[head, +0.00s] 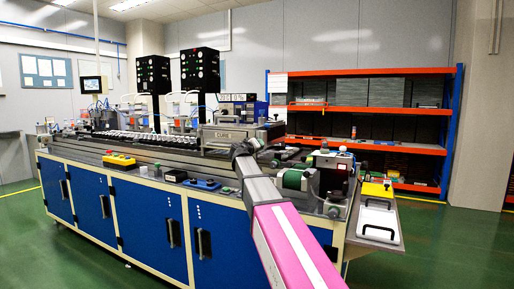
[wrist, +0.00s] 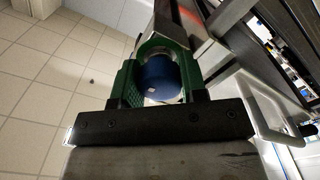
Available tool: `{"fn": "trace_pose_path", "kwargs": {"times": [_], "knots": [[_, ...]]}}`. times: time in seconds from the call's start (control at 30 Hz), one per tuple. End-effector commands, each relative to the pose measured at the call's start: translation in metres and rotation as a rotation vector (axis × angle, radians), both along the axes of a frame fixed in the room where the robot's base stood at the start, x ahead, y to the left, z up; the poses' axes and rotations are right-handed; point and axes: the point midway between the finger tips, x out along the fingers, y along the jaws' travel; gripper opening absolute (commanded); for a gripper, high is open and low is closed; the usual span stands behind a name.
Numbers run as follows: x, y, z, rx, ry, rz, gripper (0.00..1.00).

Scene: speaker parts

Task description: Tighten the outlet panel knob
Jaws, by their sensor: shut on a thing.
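In the wrist view, my gripper (wrist: 162,62) has green fingers on either side of a round blue knob (wrist: 160,82). It is shut on the knob, whose sides are partly hidden by the fingers. In the head view, my grey and pink arm reaches up to the bench, its end close to the grey machine marked "CURE" (head: 224,136). The fingers and the knob cannot be made out there. I cannot tell how tight the knob is.
The long bench (head: 150,205) with blue doors carries a conveyor line. Right of my arm are green-ended rollers (head: 295,180) and a white tray (head: 379,222) with black handles. An orange shelf rack (head: 375,117) stands behind. Green floor is open in front.

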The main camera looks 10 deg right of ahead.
Motion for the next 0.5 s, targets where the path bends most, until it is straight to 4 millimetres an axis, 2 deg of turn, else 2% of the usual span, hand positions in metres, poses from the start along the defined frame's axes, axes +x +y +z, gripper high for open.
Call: {"fn": "trace_pose_path", "kwargs": {"times": [0.5], "knots": [[-0.0028,0.0007,-0.0020,0.039,-0.024,0.000,0.16]]}}
